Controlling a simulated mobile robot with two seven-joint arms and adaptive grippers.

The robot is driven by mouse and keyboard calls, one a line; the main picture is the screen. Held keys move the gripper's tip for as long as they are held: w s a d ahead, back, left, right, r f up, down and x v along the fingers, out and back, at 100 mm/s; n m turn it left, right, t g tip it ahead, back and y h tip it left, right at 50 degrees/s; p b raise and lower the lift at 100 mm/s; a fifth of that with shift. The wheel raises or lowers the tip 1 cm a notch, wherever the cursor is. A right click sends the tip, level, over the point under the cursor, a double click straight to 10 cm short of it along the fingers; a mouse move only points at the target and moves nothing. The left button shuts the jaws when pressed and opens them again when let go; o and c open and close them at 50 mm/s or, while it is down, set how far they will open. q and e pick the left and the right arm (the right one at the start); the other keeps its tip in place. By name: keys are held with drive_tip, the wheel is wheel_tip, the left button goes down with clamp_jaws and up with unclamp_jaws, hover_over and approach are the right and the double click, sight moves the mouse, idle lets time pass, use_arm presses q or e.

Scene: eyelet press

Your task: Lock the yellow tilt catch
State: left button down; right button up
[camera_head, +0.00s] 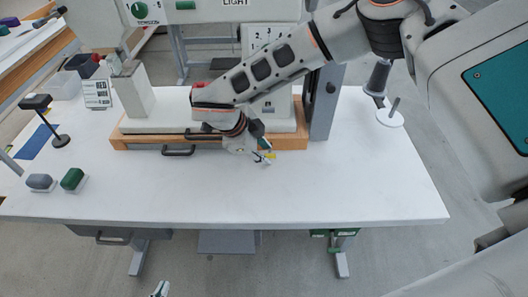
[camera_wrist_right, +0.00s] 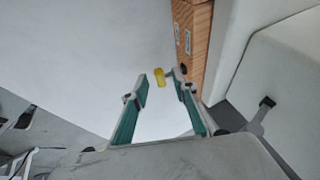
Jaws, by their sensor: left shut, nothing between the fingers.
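The yellow tilt catch (camera_wrist_right: 159,77) stands out from the wooden base's side in the right wrist view. A small patch of it (camera_head: 269,155) shows in the head view at the base's front edge. My right gripper (camera_wrist_right: 160,87) is open, with its two green-sided fingers on either side of the catch, near their tips. No clear contact shows. In the head view my right gripper (camera_head: 264,157) is partly hidden by its own wrist. My left gripper (camera_head: 160,289) shows only its tip at the bottom edge, shut and empty, away from the table.
The wooden base (camera_head: 292,141) carries the white press (camera_head: 155,126), partly covered by my right arm. A grey post (camera_head: 326,100) stands at its right. Two stamp-like blocks (camera_head: 73,179) lie left. The white tabletop's front (camera_head: 330,190) is clear.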

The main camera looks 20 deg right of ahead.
drive_tip(key=shift+d+f, duration=0.1)
drive_tip(key=shift+f, duration=0.15)
clamp_jaws()
drive_tip(key=shift+w+d+r+g+p, duration=0.1)
drive_tip(key=shift+w+r+g+p, duration=0.3)
drive_tip(key=shift+g, duration=0.3)
drive_tip(key=shift+w+r+n+g+y, duration=0.1)
drive_tip(key=shift+r+n+g+y, duration=0.25)
drive_tip(key=shift+g, duration=0.35)
drive_tip(key=shift+w+r+g+y+b, duration=0.15)
drive_tip(key=shift+g+y+b, duration=0.1)
drive_tip(key=shift+g+b, duration=0.25)
drive_tip(key=shift+d, duration=0.1)
